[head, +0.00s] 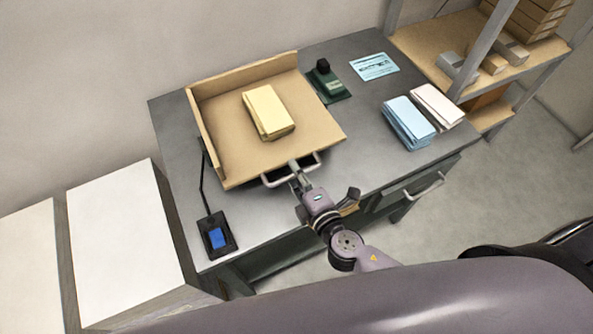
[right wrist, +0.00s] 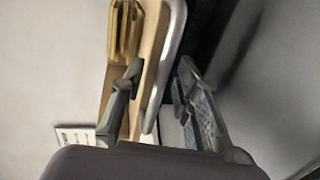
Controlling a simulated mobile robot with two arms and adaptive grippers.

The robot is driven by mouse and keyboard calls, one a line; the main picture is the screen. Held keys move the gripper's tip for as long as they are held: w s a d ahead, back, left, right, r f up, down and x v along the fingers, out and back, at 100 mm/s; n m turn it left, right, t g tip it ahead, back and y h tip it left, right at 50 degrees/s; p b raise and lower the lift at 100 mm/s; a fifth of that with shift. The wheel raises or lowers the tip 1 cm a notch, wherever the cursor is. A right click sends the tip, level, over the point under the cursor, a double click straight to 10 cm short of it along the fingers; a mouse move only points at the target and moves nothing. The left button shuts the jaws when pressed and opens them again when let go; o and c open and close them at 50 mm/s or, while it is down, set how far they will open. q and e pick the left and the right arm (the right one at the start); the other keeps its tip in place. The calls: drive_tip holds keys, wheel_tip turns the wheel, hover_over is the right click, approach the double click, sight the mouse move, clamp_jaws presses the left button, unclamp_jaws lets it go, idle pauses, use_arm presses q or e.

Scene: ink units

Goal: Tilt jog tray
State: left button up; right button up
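The tan jog tray (head: 225,150) sits on the grey workbench, with raised walls along its left and back sides. A yellow paper stack (head: 268,110) lies in it, its sheets a little uneven. A metal bar handle (head: 308,168) is on the tray's front edge. My right gripper (head: 297,172) is at this handle. In the right wrist view the handle bar (right wrist: 172,65) runs between the two spread fingers of the gripper (right wrist: 160,72), with gaps showing beside it. The yellow stack (right wrist: 125,30) shows beyond the left finger. My left gripper is not in view.
A control box with a blue button (head: 216,238) is at the bench's front left. Blue (head: 409,122) and pale pink stacks (head: 438,104) lie right. White-topped blocks (head: 125,235) stand left.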

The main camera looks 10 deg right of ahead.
drive_tip(key=shift+c, duration=0.3)
clamp_jaws()
idle(0.6)
